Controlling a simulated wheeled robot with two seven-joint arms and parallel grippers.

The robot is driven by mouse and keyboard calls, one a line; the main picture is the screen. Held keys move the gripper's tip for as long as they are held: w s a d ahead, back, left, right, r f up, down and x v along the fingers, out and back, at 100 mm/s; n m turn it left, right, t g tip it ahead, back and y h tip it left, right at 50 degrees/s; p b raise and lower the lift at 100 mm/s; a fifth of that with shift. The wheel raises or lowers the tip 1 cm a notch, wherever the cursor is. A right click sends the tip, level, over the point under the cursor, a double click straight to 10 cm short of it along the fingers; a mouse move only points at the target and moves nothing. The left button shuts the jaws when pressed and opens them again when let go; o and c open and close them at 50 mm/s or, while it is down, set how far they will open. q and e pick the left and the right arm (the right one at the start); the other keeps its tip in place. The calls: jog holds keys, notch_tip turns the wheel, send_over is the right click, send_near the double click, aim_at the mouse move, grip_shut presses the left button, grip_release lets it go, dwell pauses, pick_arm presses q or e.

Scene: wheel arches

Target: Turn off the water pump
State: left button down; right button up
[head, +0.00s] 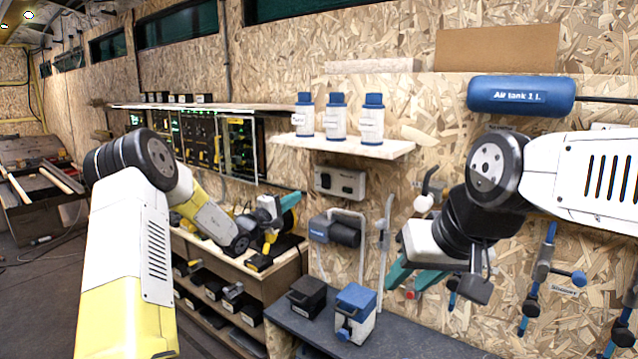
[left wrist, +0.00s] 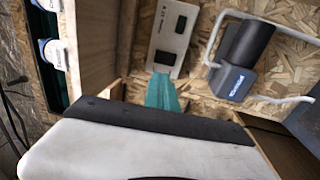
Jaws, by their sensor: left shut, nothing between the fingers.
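The water pump (head: 335,230), a black cylinder with a blue block and white pipes, is mounted on the wooden wall. It also shows in the left wrist view (left wrist: 240,60). Above it, a light switch panel (head: 340,183) has two dark rectangular parts; in the left wrist view the panel (left wrist: 173,38) lies just beyond my fingertips. The switch position is too small to tell. My left gripper (head: 268,207) is to the left of the panel; its teal fingers (left wrist: 162,92) are together and empty. My right gripper (head: 408,285) hangs to the right of the pump, its teal fingers apart.
A shelf (head: 390,151) with white, blue-capped bottles is above the panel. A dark counter (head: 400,340) below carries a black box (head: 307,297) and a blue-lidded container (head: 355,312). A blue air tank (head: 520,96) is at the upper right. A wooden bench stands behind my left arm.

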aim_at(325, 178)
pick_arm(q)
jog(key=x, duration=1.4)
jog(key=shift+d+r, duration=0.1)
jog(key=shift+w+d+r, duration=0.15)
jog(key=shift+r, duration=0.1)
jog(key=shift+f, duration=0.1)
jog(key=shift+a, duration=0.2)
